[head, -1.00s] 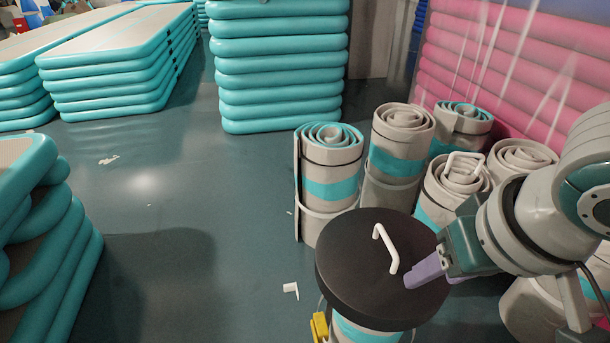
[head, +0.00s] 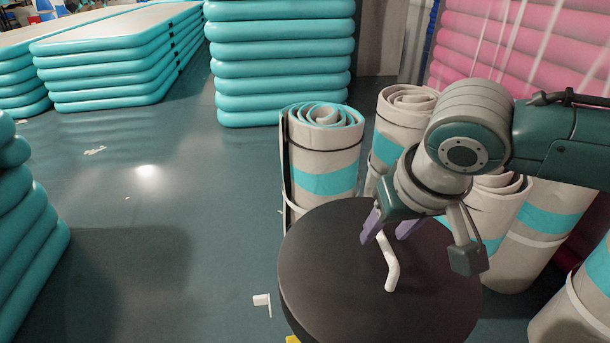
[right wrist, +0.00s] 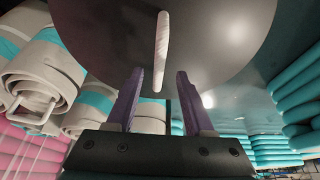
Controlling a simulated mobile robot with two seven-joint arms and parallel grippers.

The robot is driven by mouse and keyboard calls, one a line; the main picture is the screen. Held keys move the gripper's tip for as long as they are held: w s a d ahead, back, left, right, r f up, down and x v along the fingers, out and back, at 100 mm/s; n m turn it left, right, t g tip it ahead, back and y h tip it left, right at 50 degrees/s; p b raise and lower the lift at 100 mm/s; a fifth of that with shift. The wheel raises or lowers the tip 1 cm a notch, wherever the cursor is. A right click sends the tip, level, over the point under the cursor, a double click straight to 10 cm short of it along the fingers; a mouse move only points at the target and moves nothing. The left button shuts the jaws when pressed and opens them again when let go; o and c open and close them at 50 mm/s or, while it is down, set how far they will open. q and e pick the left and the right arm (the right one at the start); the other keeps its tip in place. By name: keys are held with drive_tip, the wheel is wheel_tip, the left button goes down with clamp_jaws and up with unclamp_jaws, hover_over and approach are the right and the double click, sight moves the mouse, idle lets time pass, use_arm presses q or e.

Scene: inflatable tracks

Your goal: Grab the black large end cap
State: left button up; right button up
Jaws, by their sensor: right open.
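The black large end cap (head: 335,285) is a round black disc with a white bar handle (head: 390,265) on top. It sits in the lower middle of the head view. My right gripper (head: 391,230) is open above the cap, its purple fingers pointing down near the far end of the handle. In the right wrist view, the cap (right wrist: 215,45) fills the top, and the white handle (right wrist: 161,50) lines up with the gap between the open fingers (right wrist: 155,98). I see no grip on the handle. My left gripper is not in view.
Rolled grey and teal mats (head: 323,160) stand upright behind and right of the cap. Teal inflatable stacks (head: 280,70) stand at the back and left (head: 30,240). A small white piece (head: 263,301) lies on the floor. Open floor (head: 190,200) lies left of the cap.

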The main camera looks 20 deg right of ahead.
sight(384, 239)
drive_tip(key=x, duration=0.1)
drive_tip(key=b+x, duration=0.1)
drive_tip(key=x, duration=0.1)
drive_tip(key=shift+s+f, duration=0.1)
drive_tip(key=shift+f, duration=0.2)
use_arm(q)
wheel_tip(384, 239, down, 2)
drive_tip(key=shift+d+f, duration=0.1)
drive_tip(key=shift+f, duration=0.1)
use_arm(e)
drive_tip(key=shift+c, duration=0.3)
drive_tip(key=c, duration=0.4)
clamp_jaws()
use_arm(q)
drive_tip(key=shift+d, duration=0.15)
use_arm(e)
drive_tip(key=shift+r, duration=0.1)
